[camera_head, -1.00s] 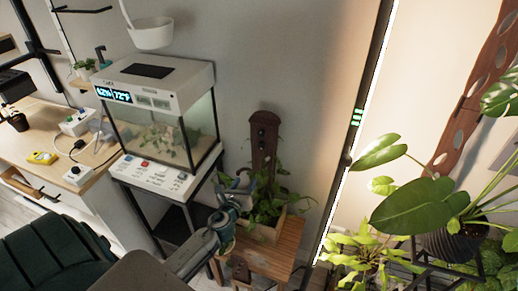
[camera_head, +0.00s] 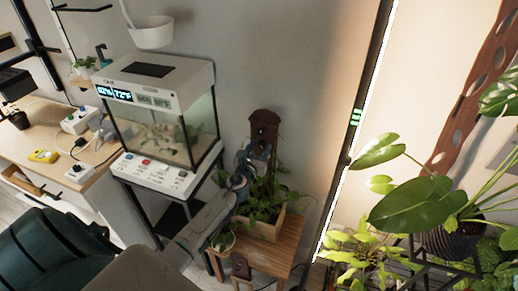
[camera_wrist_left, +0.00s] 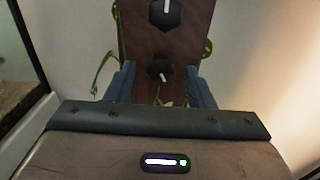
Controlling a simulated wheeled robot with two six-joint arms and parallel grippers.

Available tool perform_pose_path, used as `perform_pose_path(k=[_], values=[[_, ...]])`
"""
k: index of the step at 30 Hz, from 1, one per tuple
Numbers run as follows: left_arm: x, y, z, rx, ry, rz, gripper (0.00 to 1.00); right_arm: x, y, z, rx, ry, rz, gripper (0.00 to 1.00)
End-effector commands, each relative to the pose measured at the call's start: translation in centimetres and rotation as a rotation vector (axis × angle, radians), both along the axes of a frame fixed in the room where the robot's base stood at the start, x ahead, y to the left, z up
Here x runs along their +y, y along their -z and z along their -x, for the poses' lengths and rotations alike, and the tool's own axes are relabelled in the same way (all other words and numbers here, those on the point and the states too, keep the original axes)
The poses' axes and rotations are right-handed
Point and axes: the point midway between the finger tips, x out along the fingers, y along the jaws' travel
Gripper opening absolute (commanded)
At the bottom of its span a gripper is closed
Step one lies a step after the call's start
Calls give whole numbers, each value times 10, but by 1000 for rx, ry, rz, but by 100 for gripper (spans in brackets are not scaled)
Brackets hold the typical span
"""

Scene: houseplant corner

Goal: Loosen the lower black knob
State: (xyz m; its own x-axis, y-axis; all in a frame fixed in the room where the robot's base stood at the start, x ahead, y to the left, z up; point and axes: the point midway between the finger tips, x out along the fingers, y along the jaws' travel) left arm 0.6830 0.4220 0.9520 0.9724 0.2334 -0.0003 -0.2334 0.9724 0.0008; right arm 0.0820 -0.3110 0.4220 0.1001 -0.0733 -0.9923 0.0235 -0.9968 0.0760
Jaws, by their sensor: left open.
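A dark brown wooden post (camera_head: 265,120) rises from a planter box; it also fills the top of the left wrist view (camera_wrist_left: 135,35). On it sit an upper black knob (camera_wrist_left: 166,14) with a white mark and a lower black knob (camera_wrist_left: 159,71) with a white mark, both many-sided. My left gripper (camera_head: 254,152) is at the post in the head view. In the left wrist view its two blue-grey fingers (camera_wrist_left: 161,82) are open, one on each side of the lower knob, with gaps to it. I cannot tell whether the fingertips reach the knob's depth.
The planter box (camera_head: 262,227) with trailing leaves stands on a wooden bench (camera_head: 283,252). A small potted plant (camera_head: 222,240) is beside it. A glass terrarium (camera_head: 160,120) stands to the left. Big leafy plants (camera_head: 420,210) fill the right.

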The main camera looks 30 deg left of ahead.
Motion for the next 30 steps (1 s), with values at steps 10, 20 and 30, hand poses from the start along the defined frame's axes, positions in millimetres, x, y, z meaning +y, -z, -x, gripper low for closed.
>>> perform_pose_path(k=[10, 20, 30], values=[[1, 0, -3, 0, 0, 1, 45, 0, 0, 0, 0, 0, 0, 36], [1, 0, -3, -1, 0, 3, 4, 0, 0, 0, 0, 0, 0, 36], [0, 1, -3, -24, 0, 98, 4, 0, 4, 0, 0, 0, 0, 36]])
